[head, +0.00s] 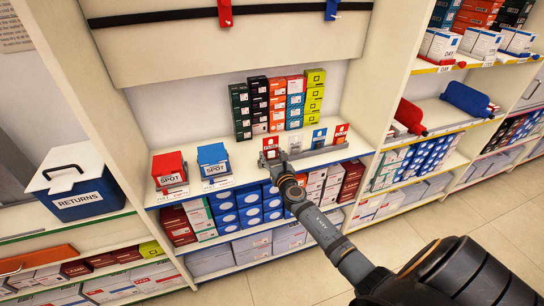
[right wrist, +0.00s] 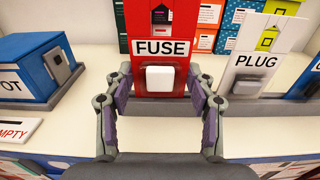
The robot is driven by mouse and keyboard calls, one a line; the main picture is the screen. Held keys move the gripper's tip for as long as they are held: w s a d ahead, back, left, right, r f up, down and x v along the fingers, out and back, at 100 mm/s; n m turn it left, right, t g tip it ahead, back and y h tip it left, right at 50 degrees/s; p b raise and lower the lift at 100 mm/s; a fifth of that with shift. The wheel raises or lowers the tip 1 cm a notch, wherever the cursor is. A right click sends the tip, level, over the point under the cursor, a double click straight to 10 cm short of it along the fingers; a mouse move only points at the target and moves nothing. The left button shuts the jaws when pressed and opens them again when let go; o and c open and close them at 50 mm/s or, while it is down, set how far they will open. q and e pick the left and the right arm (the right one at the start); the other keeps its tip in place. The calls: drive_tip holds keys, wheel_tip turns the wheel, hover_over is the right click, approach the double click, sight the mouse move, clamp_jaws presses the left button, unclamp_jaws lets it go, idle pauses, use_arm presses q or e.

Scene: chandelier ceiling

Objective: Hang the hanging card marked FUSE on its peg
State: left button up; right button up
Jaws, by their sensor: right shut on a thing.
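The red card marked FUSE (right wrist: 140,20) stands upright at the grey rack, with a white block (right wrist: 160,78) on its lower front. In the head view the red card (head: 270,143) is at the left end of a row of cards. My right gripper (right wrist: 161,90) is shut on the FUSE card by its block, one finger on each side. In the head view the right gripper (head: 279,166) is just in front of the rack, partly hiding it. My left gripper is not in view.
A white PLUG card (right wrist: 258,50) stands to the right. A blue box (right wrist: 35,70) is to the left; it also shows in the head view (head: 213,160), beside a red SPOT box (head: 169,170). Stacked coloured boxes (head: 278,103) stand behind. A black rail (head: 275,9) crosses the board above.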

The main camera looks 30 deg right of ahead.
sight(271, 146)
wheel_tip(271, 146, up, 4)
drive_tip(key=p, duration=0.3)
drive_tip(key=shift+f, duration=0.2)
drive_tip(key=shift+s, duration=0.1)
drive_tip(key=shift+s, duration=0.3)
drive_tip(key=r+p+v, duration=0.1)
drive_tip(key=p+v, duration=0.1)
drive_tip(key=v, duration=0.7)
drive_tip(key=shift+s+r, duration=0.2)
